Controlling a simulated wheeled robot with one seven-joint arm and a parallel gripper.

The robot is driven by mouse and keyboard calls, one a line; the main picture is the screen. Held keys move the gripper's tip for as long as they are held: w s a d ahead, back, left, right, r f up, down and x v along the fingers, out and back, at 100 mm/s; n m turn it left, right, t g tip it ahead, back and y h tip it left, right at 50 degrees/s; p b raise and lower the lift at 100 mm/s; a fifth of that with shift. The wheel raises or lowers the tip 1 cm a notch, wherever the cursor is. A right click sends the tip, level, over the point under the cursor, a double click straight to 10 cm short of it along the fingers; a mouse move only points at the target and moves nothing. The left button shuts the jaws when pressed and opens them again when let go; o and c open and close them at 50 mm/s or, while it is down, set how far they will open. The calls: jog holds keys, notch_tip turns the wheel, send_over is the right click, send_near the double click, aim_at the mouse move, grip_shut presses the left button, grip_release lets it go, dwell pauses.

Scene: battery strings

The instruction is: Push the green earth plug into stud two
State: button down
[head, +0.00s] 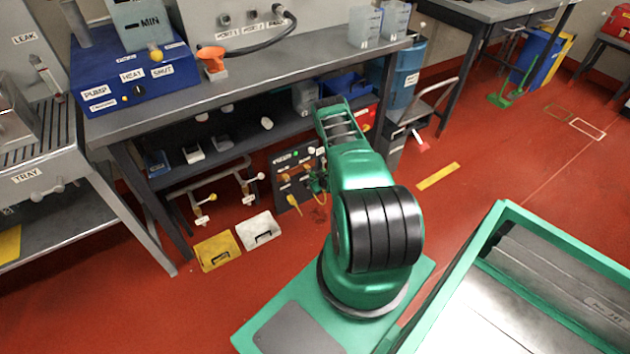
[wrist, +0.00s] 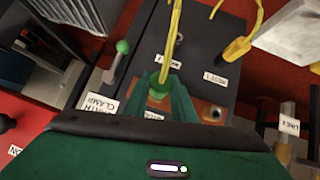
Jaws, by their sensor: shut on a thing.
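My gripper (wrist: 167,98) is shut on the green earth plug (wrist: 161,82), whose yellow cable (wrist: 174,38) runs up the wrist view. The plug is over the dark stud panel (wrist: 138,38); the fingers hide its tip, so I cannot tell whether it touches a stud. An orange-brown stud plate with a dark round socket (wrist: 213,112) shows right of the fingers. Small white labels on the panel are too tilted and small to read surely. In the head view the panel (head: 283,166) stands low beside the bench, with my gripper (head: 318,182) at its right part.
A lever with a green knob (wrist: 123,47) stands beside the earth clamp label. A yellow plug (wrist: 237,48) lies near the panel's edge. The bench (head: 250,65) overhangs behind.

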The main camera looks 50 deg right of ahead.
jog(key=shift+w+d, duration=0.25)
jog(key=shift+w, duration=0.9)
jog(key=c, duration=1.4)
grip_release()
jog(key=shift+w, duration=0.1)
jog(key=v, duration=1)
jog(key=shift+s+a+r, duration=0.2)
jog(key=shift+s, duration=0.05)
